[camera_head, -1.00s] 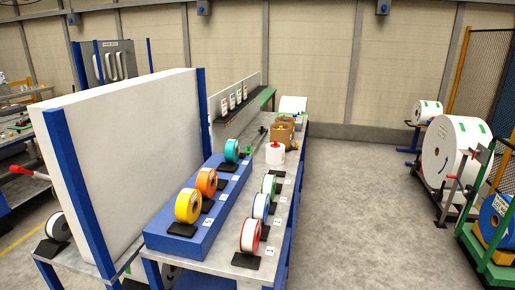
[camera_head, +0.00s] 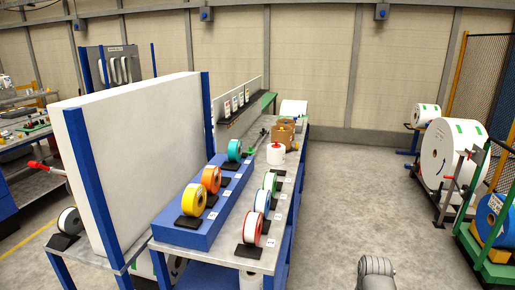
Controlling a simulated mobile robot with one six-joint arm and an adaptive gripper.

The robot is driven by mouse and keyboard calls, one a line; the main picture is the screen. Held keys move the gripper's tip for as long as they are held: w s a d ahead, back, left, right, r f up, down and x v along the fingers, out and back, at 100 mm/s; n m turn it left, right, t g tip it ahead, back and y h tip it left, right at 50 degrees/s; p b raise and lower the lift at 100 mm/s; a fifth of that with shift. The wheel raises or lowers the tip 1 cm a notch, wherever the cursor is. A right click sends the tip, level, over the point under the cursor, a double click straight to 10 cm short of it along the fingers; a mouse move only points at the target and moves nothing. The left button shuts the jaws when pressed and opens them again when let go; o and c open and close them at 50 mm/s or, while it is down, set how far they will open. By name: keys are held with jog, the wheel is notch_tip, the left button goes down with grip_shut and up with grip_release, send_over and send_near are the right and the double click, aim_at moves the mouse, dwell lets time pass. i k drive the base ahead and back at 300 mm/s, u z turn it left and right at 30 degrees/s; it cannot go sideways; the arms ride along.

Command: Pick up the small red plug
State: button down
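I cannot make out a small red plug for certain. A tiny red spot (camera_head: 276,145) shows on top of a white roll (camera_head: 275,155) toward the far end of the long bench (camera_head: 262,262); it is too small to identify. My gripper is not in view. A grey rounded piece, probably part of my arm, shows at the bottom edge, right of the bench and well apart from it.
Colored reels, such as a yellow one (camera_head: 194,201), stand on a blue step (camera_head: 178,233) and the bench. A tall white panel (camera_head: 135,140) borders them. Cardboard boxes (camera_head: 283,133) stand farther back. Large rolls (camera_head: 447,158) stand right; the floor (camera_head: 350,190) between is open.

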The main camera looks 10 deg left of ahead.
aim_at(276, 146)
jog(key=u, duration=0.5)
jog(key=i, duration=1)
jog(key=z, duration=0.1)
jog(key=k, duration=0.65)
jog(key=z, duration=0.2)
jog(key=i, duration=0.4)
jog(key=z, duration=0.2)
